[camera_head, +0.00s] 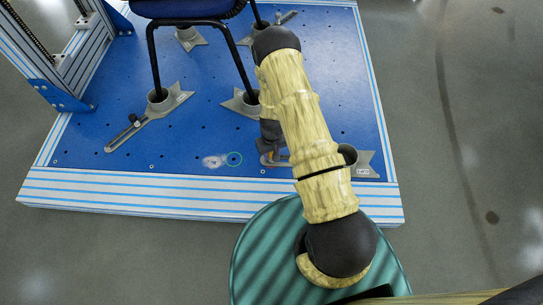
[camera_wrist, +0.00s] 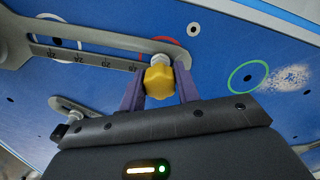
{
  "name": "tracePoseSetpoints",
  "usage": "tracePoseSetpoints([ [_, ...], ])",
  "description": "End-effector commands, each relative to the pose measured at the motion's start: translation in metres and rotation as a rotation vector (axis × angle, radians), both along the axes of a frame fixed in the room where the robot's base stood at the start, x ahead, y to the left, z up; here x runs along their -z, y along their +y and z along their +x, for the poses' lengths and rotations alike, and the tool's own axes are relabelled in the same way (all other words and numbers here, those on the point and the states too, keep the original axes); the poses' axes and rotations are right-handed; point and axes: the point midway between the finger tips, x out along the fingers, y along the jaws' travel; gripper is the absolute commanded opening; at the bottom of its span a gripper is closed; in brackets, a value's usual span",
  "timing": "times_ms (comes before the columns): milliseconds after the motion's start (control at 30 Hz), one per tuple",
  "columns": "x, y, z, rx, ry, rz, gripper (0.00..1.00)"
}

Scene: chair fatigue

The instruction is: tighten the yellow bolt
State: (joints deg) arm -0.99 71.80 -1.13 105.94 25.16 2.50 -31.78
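The yellow bolt (camera_wrist: 159,80) is a knob-like head on a pale shank, standing at the end of a grey slotted clamp arm (camera_wrist: 105,35) with ruler marks. In the wrist view my gripper (camera_wrist: 160,76) has one purple finger on each side of the bolt head. The head fills the gap and both fingers appear to touch it. In the head view my arm covers most of this spot; the clamp's end (camera_head: 275,162) shows just left of the arm. The bolt's lower end is hidden.
The blue perforated platform (camera_head: 185,125) has a striped front edge. Black chair legs (camera_head: 155,65) stand in grey cup clamps (camera_head: 160,98). Another slotted clamp (camera_head: 128,132) with a dark knob lies at left.

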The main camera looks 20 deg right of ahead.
Motion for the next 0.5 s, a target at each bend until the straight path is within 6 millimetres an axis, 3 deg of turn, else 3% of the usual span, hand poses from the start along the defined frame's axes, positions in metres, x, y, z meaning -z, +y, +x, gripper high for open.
tracePoseSetpoints([
  [133, -0.001, 0.0006, -0.0003, 0.041, 0.001, 0.0, 0.08],
  [400, -0.0013, 0.0, -0.0003, 0.336, 0.004, 0.0, 0.08],
  [500, 0.0, -0.0006, -0.0003, 0.357, 0.005, 0.0, 0.08],
])
